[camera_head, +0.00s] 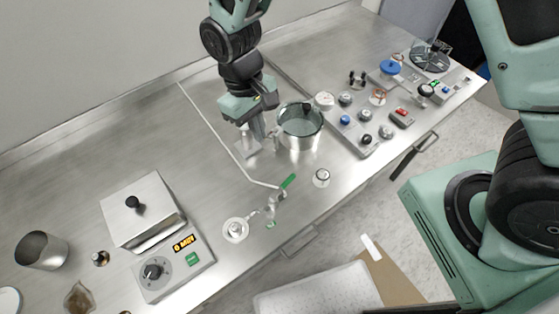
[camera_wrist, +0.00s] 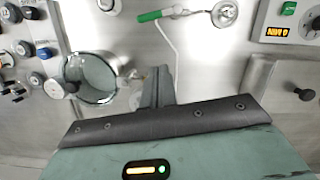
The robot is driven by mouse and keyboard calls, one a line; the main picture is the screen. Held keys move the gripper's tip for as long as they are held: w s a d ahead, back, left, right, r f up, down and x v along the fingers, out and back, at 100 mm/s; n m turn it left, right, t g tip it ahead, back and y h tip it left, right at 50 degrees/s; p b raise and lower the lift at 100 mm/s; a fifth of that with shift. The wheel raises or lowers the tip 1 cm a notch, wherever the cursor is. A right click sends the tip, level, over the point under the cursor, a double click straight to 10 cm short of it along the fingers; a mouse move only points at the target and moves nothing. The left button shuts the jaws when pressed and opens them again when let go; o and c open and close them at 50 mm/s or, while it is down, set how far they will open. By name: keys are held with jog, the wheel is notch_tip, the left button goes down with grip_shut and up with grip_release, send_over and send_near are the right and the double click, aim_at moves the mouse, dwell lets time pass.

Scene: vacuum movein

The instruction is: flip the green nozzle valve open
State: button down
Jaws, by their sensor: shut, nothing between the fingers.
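The green nozzle valve handle (camera_head: 288,182) sits on a small metal nozzle fitting (camera_head: 271,208) near the table's front edge. In the wrist view the green handle (camera_wrist: 150,16) shows at the top, with its pale pipe beside it. My gripper (camera_head: 260,138) points down just left of the steel pot (camera_head: 300,138), behind the valve and clear of it. In the wrist view my gripper's fingers (camera_wrist: 158,82) are together and empty, with the pot (camera_wrist: 92,78) to their left.
A bent thin pipe (camera_head: 222,137) runs along the table to the valve. A heater box with a digital display (camera_head: 184,243) stands at left. Control panels with several knobs (camera_head: 366,115) lie right of the pot. A small round fitting (camera_head: 321,177) is right of the valve.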

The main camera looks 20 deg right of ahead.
aim_at(289, 181)
jog(key=b+x, duration=0.2)
jog(key=x, duration=0.2)
jog(key=b+x, duration=0.3)
jog(key=w+b+x, duration=0.1)
jog(key=b+x, duration=0.2)
jog(key=x, duration=0.1)
jog(key=shift+d+f, duration=0.2)
jog(key=shift+f, duration=0.2)
jog(key=shift+s+d+b, duration=0.2)
jog(key=shift+s+d, duration=0.15)
jog(key=shift+s, duration=0.25)
jog(key=shift+s+d+b, duration=0.15)
jog(key=shift+s+d, duration=0.15)
jog(key=shift+s, duration=0.3)
jog(key=shift+s+d, duration=0.35)
jog(key=shift+s, duration=0.2)
jog(key=shift+d, duration=0.1)
jog(key=shift+s+d+f+m, duration=0.1)
jog(key=shift+s+d+m, duration=0.55)
jog(key=shift+m, duration=0.45)
jog(key=shift+s+m, duration=0.3)
jog(key=shift+m, duration=0.1)
